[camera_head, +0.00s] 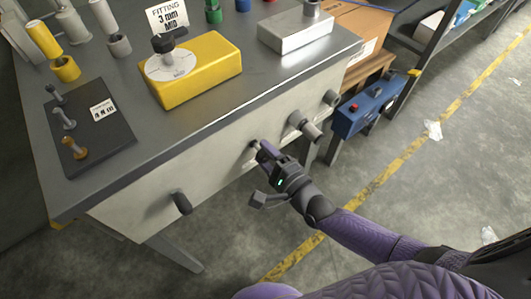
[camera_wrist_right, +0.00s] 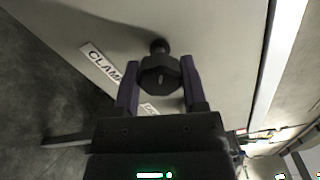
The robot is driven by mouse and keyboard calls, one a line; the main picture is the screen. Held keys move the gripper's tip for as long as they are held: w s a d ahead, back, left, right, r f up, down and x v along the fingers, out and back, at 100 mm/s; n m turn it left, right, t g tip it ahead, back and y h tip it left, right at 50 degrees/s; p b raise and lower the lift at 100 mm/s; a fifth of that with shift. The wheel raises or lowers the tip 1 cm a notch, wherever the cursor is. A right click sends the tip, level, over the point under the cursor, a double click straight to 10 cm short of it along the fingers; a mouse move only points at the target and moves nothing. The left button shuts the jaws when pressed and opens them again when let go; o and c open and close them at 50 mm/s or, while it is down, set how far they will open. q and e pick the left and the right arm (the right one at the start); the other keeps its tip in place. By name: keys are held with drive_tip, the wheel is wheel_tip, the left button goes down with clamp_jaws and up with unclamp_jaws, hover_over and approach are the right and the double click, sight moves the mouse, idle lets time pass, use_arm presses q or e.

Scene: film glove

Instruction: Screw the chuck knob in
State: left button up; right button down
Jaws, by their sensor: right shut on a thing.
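My right gripper (camera_head: 260,149) reaches the pale front panel (camera_head: 225,165) of the bench. In the right wrist view its two purple fingers (camera_wrist_right: 160,84) are shut on a dark faceted knob (camera_wrist_right: 160,74), one finger on each side. The knob stands out from the panel on a short dark stem (camera_wrist_right: 159,46). In the head view the knob is mostly hidden by the fingers. A label (camera_wrist_right: 101,64) starting "CLAM" is beside it, and another label (camera_wrist_right: 149,108) is mostly covered. How deep the stem sits cannot be told. My left gripper is not in view.
Other grey knobs (camera_head: 304,126) stick out of the panel to the right, and a dark handle (camera_head: 182,203) to the left. A yellow block (camera_head: 203,75) with a disc and black knob stands on the bench top. A blue box (camera_head: 363,109) is beyond the right end.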

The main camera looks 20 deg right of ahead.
drive_tip(key=shift+s+f, duration=0.1)
drive_tip(key=shift+f, duration=0.15)
drive_tip(key=shift+c, duration=1.8)
unclamp_jaws()
drive_tip(key=shift+o, duration=1.1)
drive_tip(key=shift+r, duration=0.1)
drive_tip(key=shift+s+d+r, duration=0.1)
drive_tip(key=shift+s, duration=0.1)
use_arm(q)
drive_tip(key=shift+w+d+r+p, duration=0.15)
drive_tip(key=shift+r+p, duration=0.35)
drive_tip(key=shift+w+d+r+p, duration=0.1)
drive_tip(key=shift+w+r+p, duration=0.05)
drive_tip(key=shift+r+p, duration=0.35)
use_arm(e)
drive_tip(key=v, duration=0.9)
drive_tip(key=shift+s, duration=0.25)
